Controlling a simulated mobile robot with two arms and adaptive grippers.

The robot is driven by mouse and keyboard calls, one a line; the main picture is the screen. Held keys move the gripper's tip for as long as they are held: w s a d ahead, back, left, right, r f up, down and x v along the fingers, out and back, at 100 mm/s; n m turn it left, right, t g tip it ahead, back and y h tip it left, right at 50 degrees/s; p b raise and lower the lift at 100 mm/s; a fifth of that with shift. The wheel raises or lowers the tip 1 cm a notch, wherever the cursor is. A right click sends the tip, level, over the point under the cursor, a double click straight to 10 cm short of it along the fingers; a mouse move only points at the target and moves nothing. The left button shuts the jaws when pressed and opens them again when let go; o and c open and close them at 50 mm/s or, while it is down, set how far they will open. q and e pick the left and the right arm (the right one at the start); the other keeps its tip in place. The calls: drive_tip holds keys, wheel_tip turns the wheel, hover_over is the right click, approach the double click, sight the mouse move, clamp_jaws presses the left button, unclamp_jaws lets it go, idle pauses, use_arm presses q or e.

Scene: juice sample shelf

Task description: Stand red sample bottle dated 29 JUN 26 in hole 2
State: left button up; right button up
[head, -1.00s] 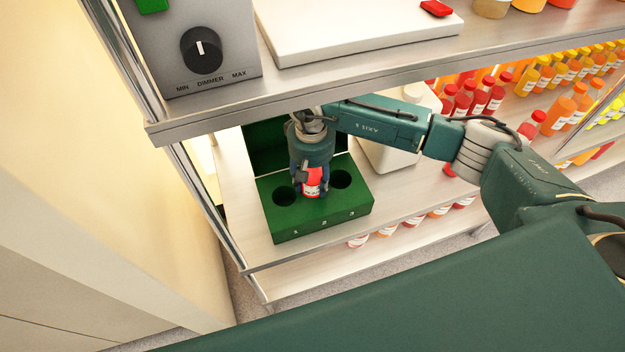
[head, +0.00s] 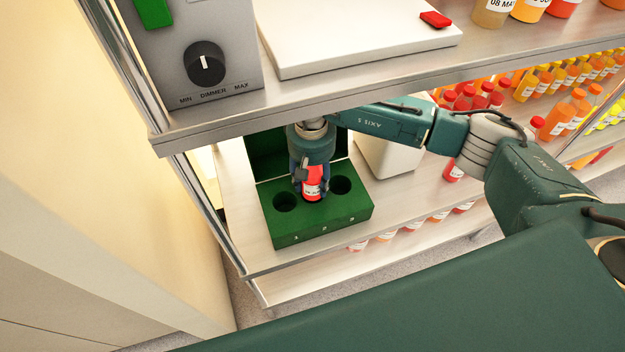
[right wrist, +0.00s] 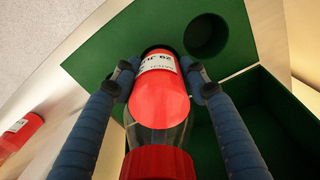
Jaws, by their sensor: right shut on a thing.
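The red sample bottle (head: 313,182) is upright in my right gripper (head: 312,186), which is shut on it. The bottle is over the middle hole, number 2, of the green block (head: 330,224). In the right wrist view the red bottle (right wrist: 160,97) sits between the two blue fingers, its lower end at the dark rim of a hole. How deep it sits in the hole I cannot tell. Its label is partly seen and I cannot read the full date. Holes 1 (head: 285,202) and 3 (head: 341,185) look empty. My left gripper is not in view.
The green block stands on a metal shelf with an upper shelf (head: 330,95) close above my arm. Other red bottles (head: 454,170) are to the right. The dimmer box (head: 205,50) is above left.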

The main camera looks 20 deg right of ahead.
use_arm(q)
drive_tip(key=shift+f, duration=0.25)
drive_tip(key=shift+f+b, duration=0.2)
drive_tip(key=shift+b, duration=0.2)
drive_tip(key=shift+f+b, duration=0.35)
drive_tip(key=shift+b, duration=0.05)
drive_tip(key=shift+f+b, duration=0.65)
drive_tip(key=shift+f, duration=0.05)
use_arm(e)
drive_tip(key=shift+f, duration=0.65)
drive_tip(key=shift+d+f+b, duration=0.1)
drive_tip(key=shift+f+b, duration=0.15)
drive_tip(key=shift+b, duration=0.05)
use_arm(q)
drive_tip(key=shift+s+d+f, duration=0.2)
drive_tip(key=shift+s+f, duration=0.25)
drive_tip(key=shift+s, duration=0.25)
use_arm(e)
drive_tip(key=shift+f, duration=0.15)
use_arm(q)
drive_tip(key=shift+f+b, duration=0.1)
drive_tip(key=shift+b, duration=0.25)
use_arm(e)
drive_tip(key=shift+f, duration=0.1)
